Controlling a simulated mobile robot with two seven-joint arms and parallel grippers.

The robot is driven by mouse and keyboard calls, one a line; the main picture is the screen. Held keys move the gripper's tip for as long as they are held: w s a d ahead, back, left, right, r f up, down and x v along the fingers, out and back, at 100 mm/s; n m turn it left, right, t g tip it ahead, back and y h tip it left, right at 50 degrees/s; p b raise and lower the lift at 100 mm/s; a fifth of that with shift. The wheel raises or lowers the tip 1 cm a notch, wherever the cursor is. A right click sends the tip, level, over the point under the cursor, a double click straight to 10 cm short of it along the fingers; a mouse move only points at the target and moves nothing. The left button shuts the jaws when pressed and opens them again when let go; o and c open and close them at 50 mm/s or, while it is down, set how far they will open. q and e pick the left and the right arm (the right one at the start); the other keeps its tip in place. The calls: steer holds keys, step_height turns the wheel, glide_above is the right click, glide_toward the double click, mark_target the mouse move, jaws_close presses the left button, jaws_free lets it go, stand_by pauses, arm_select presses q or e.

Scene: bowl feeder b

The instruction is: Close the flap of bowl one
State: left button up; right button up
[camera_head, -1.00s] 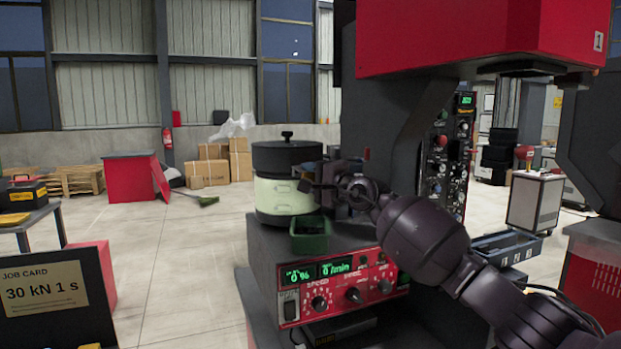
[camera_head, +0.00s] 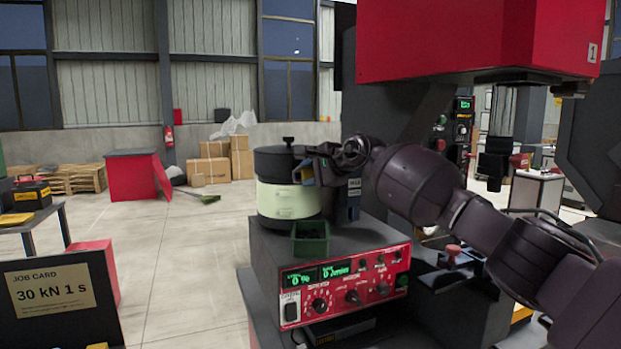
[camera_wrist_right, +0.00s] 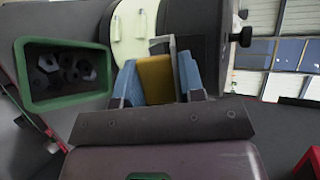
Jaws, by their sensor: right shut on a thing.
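Bowl one (camera_head: 285,200) is a cream drum with a dark lid (camera_head: 272,160) and a black knob, standing on the feeder base. In the right wrist view its cream side (camera_wrist_right: 128,30) is at the top, with the dark lid beside it. My right gripper (camera_head: 308,173) is at the bowl's right side. In the right wrist view its blue fingers are shut on a yellow piece (camera_wrist_right: 156,80), seemingly the flap's tab, with a grey frame just beyond it. The flap itself is largely hidden, so its angle cannot be told. My left gripper is not in view.
A green bin (camera_head: 311,238) with dark nuts sits in front of the bowl. Below is the red control panel (camera_head: 345,283). The red and dark press (camera_head: 470,40) stands close on the right and overhead. Open floor (camera_head: 190,260) lies to the left.

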steer(key=shift+w+f+g+h, duration=0.1)
steer(key=shift+f+g+h, duration=0.2)
steer(key=shift+g, duration=0.1)
steer(key=o, duration=0.8)
steer(key=shift+o, duration=0.2)
steer(key=shift+r, duration=0.15)
